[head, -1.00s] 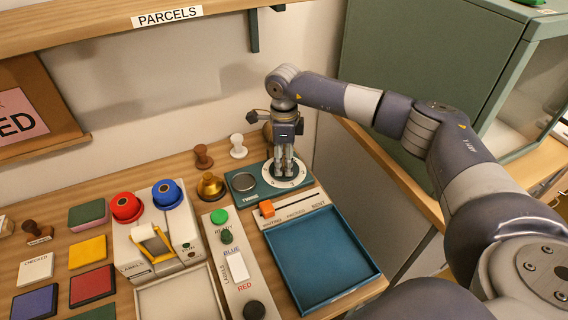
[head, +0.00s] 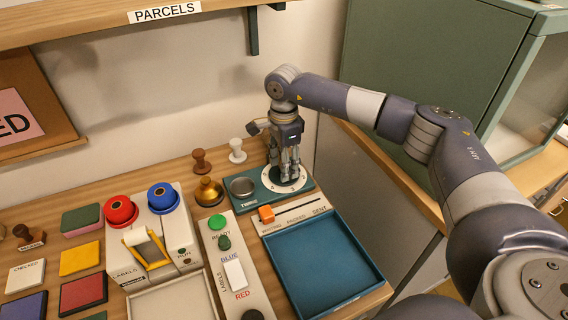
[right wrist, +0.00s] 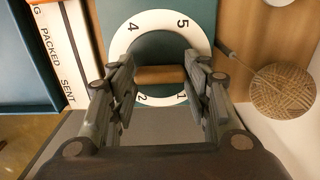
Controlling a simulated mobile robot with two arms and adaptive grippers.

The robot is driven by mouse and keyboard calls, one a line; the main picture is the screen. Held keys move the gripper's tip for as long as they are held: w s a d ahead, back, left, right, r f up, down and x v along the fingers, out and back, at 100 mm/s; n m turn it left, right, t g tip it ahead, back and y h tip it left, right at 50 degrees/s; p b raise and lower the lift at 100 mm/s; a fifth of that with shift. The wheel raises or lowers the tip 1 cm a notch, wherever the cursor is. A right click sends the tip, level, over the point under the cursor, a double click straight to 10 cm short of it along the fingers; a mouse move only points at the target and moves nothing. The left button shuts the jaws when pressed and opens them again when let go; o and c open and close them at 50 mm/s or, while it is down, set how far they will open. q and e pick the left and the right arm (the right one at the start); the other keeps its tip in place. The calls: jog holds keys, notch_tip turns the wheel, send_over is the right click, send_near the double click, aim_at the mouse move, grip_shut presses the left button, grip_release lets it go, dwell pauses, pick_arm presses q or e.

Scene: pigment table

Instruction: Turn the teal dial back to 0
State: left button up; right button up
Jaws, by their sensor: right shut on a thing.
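The teal dial unit (head: 265,199), labelled TIMER, sits at the back right of the wooden table. It has a white numbered ring (head: 301,182) on the right and a round grey dish (head: 242,187) on the left. In the right wrist view the ring (right wrist: 155,21) shows 4 and 5 at the top, 2 and 1 below. My right gripper (head: 290,179) points down over the ring, its fingers shut on the wooden bar knob (right wrist: 160,75). The fingers hide both knob ends and the ring's sides, so I cannot read the setting. My left gripper is not in view.
A blue tray (head: 373,284) lies in front of the dial, with an orange slider (head: 266,214) at its back edge. A brass bell (head: 208,192) and stamps stand to the left. A twine ball (right wrist: 283,91) lies near the fingers. A green cabinet (head: 420,80) stands right.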

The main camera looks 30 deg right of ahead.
jog(key=o, duration=1.1)
jog(key=shift+c, duration=0.2)
jog(key=shift+r, duration=0.15)
notch_tip(320, 180, up, 12)
